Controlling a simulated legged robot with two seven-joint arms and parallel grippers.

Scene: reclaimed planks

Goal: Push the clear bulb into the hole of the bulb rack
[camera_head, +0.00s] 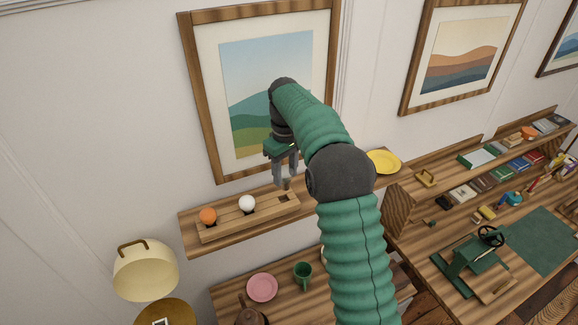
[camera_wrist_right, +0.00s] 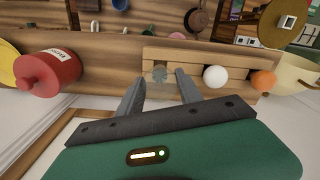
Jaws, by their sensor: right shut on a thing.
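The bulb rack (camera_head: 262,220) is a long wooden block on the wall shelf, also in the right wrist view (camera_wrist_right: 190,58). It carries an orange bulb (camera_head: 208,215) at its left end and a white bulb (camera_head: 246,203) near the middle. A dark square hole (camera_head: 284,198) shows near its right end. My right gripper (camera_head: 286,182) is over that end, its fingers pointing down. It is shut on the clear bulb (camera_wrist_right: 160,74), a small greyish see-through thing between the fingertips. I cannot tell whether the bulb touches the hole. My left gripper is not in view.
A yellow plate (camera_head: 384,162) is on the shelf right of the rack. A red lidded canister (camera_wrist_right: 48,74) stands beside my gripper in the wrist view. Framed pictures hang close behind. Below are a pink plate (camera_head: 262,287) and green mug (camera_head: 303,274).

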